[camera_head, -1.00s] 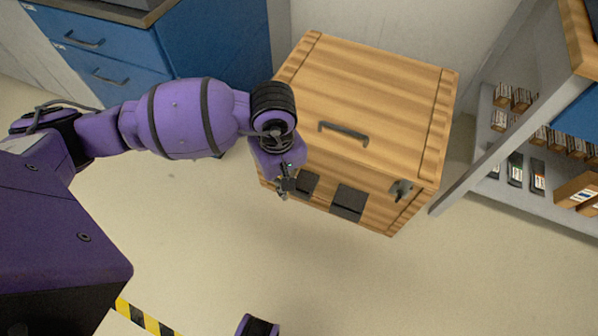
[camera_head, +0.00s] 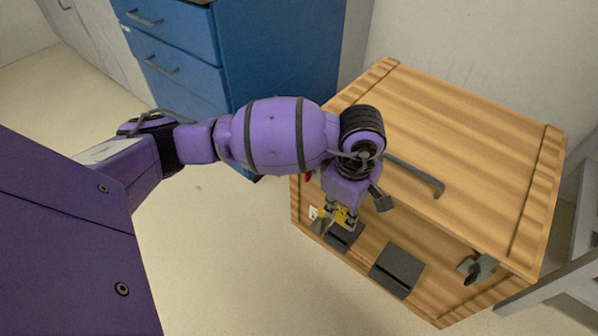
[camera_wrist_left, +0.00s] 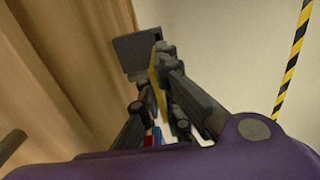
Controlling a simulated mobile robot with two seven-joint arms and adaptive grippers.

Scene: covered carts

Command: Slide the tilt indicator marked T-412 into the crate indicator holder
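My left gripper (camera_head: 336,222) is at the front face of the wooden crate (camera_head: 455,140), right by the left one of two dark holders (camera_head: 346,237). Its fingers are closed on a thin yellow and white piece, the tilt indicator (camera_head: 316,213); its marking cannot be read. In the left wrist view the indicator shows as a yellow strip (camera_wrist_left: 154,82) edge-on between the fingers (camera_wrist_left: 165,95), with a dark holder (camera_wrist_left: 136,52) just beyond the tips. Whether the indicator touches the holder cannot be told. My right gripper is out of view.
A second dark holder (camera_head: 397,269) sits further right on the crate front, then a metal latch (camera_head: 478,268). A handle (camera_head: 415,175) is on the lid. Blue drawers (camera_head: 180,45) stand behind left. A grey frame (camera_head: 560,285) is at right. The floor in front is clear.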

